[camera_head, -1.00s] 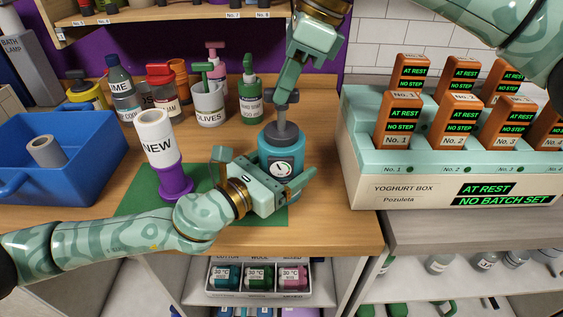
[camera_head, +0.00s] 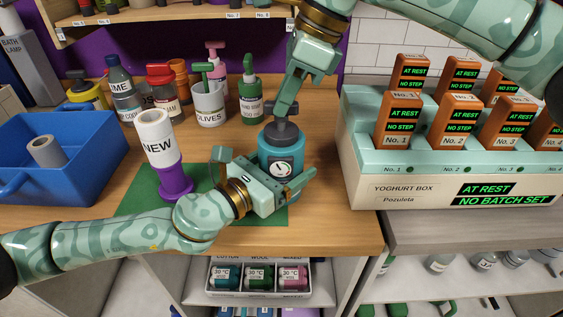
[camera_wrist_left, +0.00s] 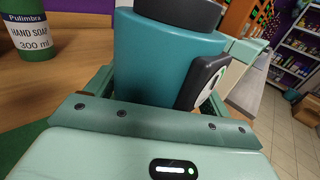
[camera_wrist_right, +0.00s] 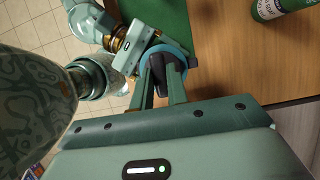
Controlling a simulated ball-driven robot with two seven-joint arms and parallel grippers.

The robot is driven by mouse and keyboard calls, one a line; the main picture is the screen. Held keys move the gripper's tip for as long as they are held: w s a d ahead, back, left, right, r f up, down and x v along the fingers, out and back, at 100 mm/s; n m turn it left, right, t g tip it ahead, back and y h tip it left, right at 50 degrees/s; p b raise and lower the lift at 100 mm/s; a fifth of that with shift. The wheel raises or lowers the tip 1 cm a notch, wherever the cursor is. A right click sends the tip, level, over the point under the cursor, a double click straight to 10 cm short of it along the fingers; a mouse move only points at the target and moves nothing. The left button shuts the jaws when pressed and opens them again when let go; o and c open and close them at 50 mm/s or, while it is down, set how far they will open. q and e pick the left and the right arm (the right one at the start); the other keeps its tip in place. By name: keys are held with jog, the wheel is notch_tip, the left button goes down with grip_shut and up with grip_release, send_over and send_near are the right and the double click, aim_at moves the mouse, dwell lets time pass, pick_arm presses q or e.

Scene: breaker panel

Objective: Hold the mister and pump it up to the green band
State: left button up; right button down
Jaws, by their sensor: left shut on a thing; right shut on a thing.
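The mister (camera_head: 268,150) is a teal bottle with a dark grey top and a round gauge (camera_head: 282,169) on its front. It stands upright at the front right of the wooden counter. My left gripper (camera_head: 276,172) is shut around its body; the left wrist view shows the teal body (camera_wrist_left: 160,60) between the fingers. The gauge is edge-on there, and its needle is too small to read in the head view. My right gripper (camera_head: 281,108) comes from above, shut on the dark pump handle (camera_wrist_right: 166,75), which sits low, close above the top.
A white NEW roll on a purple stand (camera_head: 175,182) stands on the green mat (camera_head: 140,200), left of the mister. Behind are a soap bottle (camera_head: 250,108) and an OLIVES pot (camera_head: 209,105). A blue bin (camera_head: 75,180) is left; the yoghurt box (camera_head: 400,195) is right.

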jog(key=shift+f, duration=0.9)
jog(key=c, duration=1.4)
grip_release()
jog(key=shift+o, duration=0.2)
jog(key=shift+r, duration=0.1)
jog(key=shift+v, duration=2.95)
